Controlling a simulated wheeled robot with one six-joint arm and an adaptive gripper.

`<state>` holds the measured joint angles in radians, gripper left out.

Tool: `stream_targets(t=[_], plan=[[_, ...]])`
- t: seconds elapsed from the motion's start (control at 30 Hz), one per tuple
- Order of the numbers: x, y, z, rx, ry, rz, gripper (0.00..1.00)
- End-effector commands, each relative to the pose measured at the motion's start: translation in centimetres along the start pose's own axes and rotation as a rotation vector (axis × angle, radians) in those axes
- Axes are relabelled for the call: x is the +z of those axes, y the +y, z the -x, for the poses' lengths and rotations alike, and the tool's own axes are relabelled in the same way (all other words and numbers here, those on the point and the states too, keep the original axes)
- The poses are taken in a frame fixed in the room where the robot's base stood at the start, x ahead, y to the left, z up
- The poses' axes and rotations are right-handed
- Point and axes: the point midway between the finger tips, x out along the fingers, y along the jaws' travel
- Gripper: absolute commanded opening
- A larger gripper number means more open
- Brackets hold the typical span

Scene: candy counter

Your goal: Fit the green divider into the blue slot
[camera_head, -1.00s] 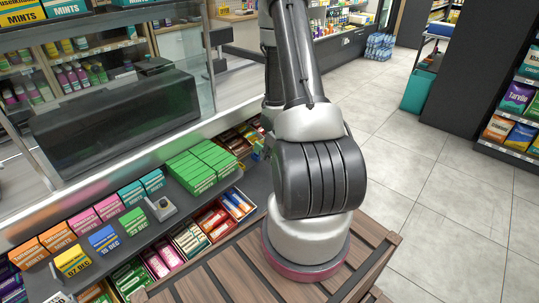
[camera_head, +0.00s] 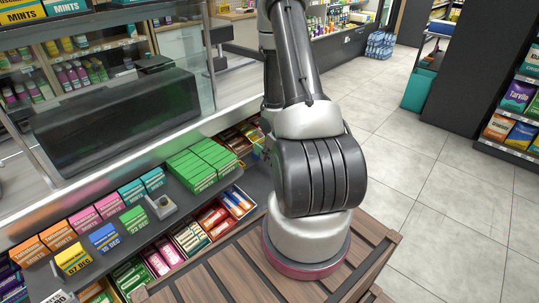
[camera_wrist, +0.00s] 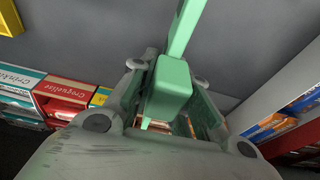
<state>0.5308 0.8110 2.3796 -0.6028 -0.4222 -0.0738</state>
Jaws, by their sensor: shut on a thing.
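The pale green divider (camera_wrist: 172,85) is in the wrist view, with a thick block between the fingers and a narrower bar rising from it to the top edge. My gripper (camera_wrist: 167,73) is shut on the thick block. A thin green tip shows below the block, and the far end of the bar is cut off by the frame. I cannot make out the blue slot in either view. A yellow edge (camera_wrist: 10,18) shows at the top left of the wrist view.
A dark counter shelf (camera_head: 193,211) holds green boxes (camera_head: 203,160), coloured mint boxes (camera_head: 110,203) and a small grey device (camera_head: 161,206). Below it is a row of candy compartments. Red candy boxes (camera_wrist: 66,93) lie left of the gripper. A glass case (camera_head: 110,100) stands behind.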

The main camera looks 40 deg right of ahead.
Motion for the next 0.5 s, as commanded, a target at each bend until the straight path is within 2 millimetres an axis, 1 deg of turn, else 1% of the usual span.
stream_targets(t=[0.5], plan=[[0.2,0.0,-1.3,0.000,0.001,-0.001,0.00]])
